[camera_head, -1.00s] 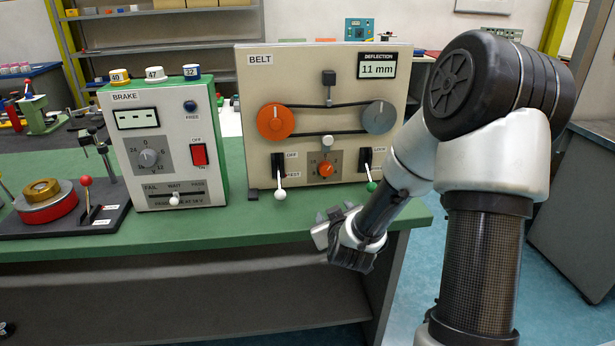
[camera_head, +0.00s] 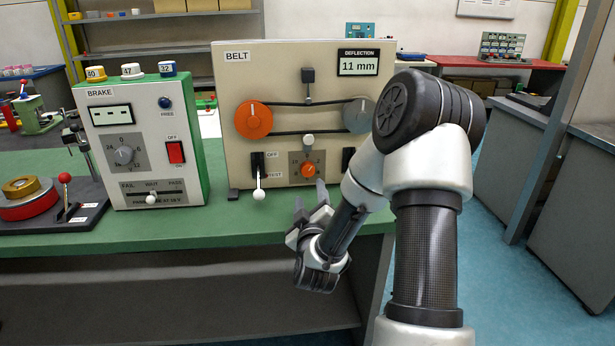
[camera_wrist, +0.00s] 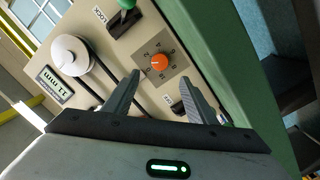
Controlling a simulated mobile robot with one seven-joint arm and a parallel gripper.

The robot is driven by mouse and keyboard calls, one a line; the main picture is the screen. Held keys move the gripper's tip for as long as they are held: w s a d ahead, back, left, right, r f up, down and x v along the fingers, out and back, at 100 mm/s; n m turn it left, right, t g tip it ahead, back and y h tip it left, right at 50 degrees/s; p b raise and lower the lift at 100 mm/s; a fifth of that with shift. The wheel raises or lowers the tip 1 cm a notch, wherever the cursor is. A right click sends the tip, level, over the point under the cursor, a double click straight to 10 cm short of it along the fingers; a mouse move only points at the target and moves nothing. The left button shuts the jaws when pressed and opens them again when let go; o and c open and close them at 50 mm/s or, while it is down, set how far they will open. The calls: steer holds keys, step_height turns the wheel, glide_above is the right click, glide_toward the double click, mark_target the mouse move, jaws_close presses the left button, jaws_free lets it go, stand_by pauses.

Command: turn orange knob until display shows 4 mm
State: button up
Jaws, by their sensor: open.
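The small orange knob (camera_head: 309,170) sits on a grey dial plate low on the beige BELT panel (camera_head: 290,75). The deflection display (camera_head: 358,63) at the panel's upper right reads 11 mm. In the wrist view the knob (camera_wrist: 160,62) lies ahead of my fingers, in the gap between them, with numbers around it. My gripper (camera_head: 310,196) is open and empty, below and in front of the knob, apart from it. Its two dark fingers (camera_wrist: 160,100) show spread in the wrist view. The display also shows there, turned on its side (camera_wrist: 55,85).
A large orange pulley (camera_head: 254,120) and a grey pulley (camera_head: 359,115) carry a black belt above the knob. A white-tipped lever (camera_head: 259,194) stands left of the knob; a green-handled lever (camera_wrist: 127,6) shows in the wrist view. The BRAKE box (camera_head: 142,145) is left.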

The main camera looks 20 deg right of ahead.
mark_target(308, 172)
steer(key=b+x, duration=0.1)
steer(key=x, duration=1)
steer(key=shift+w+d, duration=0.1)
steer(key=shift+w, duration=0.05)
steer(key=c, duration=1)
steer(key=shift+c, duration=0.2)
